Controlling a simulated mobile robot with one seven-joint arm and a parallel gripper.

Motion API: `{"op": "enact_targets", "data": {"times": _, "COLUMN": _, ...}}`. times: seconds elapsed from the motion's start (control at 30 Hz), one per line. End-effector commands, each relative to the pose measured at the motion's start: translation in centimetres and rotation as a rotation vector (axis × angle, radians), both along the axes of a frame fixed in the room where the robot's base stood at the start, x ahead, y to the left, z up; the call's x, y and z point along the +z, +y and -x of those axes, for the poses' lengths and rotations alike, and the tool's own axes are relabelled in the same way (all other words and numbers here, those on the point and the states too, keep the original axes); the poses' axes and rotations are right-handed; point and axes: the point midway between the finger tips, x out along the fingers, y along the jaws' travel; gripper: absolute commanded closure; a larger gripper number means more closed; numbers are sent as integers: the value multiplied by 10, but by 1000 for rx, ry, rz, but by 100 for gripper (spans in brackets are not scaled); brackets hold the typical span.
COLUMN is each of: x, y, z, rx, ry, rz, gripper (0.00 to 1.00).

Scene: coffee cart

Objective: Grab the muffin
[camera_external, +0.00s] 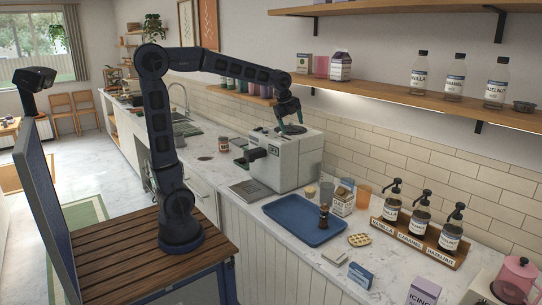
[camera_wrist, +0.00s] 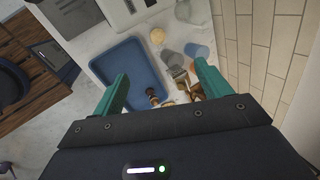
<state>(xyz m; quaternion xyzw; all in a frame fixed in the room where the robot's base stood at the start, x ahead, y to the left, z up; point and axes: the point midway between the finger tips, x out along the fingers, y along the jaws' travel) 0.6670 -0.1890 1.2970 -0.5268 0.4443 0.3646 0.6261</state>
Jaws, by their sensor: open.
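A small round tan thing that looks like the muffin (camera_external: 311,191) stands on the counter behind the blue tray (camera_external: 282,223), close to the coffee machine (camera_external: 288,160). It also shows near the top middle of the wrist view (camera_wrist: 157,36), beyond my fingertips. It is too small to be sure of its kind. My gripper (camera_external: 291,118) is above the coffee machine, with its teal fingers apart and nothing between them. In the wrist view my gripper (camera_wrist: 161,72) is well above the counter, away from the tan thing.
A dark brown mill (camera_external: 323,217) stands on the tray. A waffle (camera_external: 359,240) lies farther right. Shelves with bottles hang above the counter.

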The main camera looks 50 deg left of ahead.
Motion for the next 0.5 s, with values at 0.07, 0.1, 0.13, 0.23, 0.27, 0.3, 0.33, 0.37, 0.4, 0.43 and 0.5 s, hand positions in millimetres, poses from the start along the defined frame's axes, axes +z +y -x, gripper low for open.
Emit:
{"op": "enact_targets", "data": {"times": 0.07, "x": -5, "y": -7, "z": -14, "rx": -76, "ry": 4, "rz": -21, "gripper": 23}}
{"op": "enact_targets", "data": {"times": 0.1, "x": -6, "y": -10, "z": -20, "rx": -107, "ry": 4, "rz": -30, "gripper": 23}}
{"op": "enact_targets", "data": {"times": 0.13, "x": -7, "y": -12, "z": -24, "rx": -132, "ry": 5, "rz": -36, "gripper": 23}}
{"op": "enact_targets", "data": {"times": 0.23, "x": -11, "y": -19, "z": -35, "rx": -202, "ry": 6, "rz": -55, "gripper": 23}}
{"op": "enact_targets", "data": {"times": 0.27, "x": -12, "y": -21, "z": -38, "rx": -222, "ry": 6, "rz": -60, "gripper": 23}}
{"op": "enact_targets", "data": {"times": 0.3, "x": -14, "y": -23, "z": -43, "rx": -248, "ry": 6, "rz": -66, "gripper": 23}}
{"op": "enact_targets", "data": {"times": 0.33, "x": -15, "y": -25, "z": -45, "rx": -263, "ry": 6, "rz": -71, "gripper": 23}}
{"op": "enact_targets", "data": {"times": 0.37, "x": -16, "y": -26, "z": -48, "rx": -280, "ry": 5, "rz": -75, "gripper": 23}}
{"op": "enact_targets", "data": {"times": 0.4, "x": -17, "y": -28, "z": -52, "rx": -301, "ry": 5, "rz": -80, "gripper": 23}}
{"op": "enact_targets", "data": {"times": 0.43, "x": -18, "y": -30, "z": -54, "rx": -315, "ry": 5, "rz": -84, "gripper": 23}}
{"op": "enact_targets", "data": {"times": 0.5, "x": -20, "y": -33, "z": -60, "rx": -349, "ry": 5, "rz": -92, "gripper": 23}}
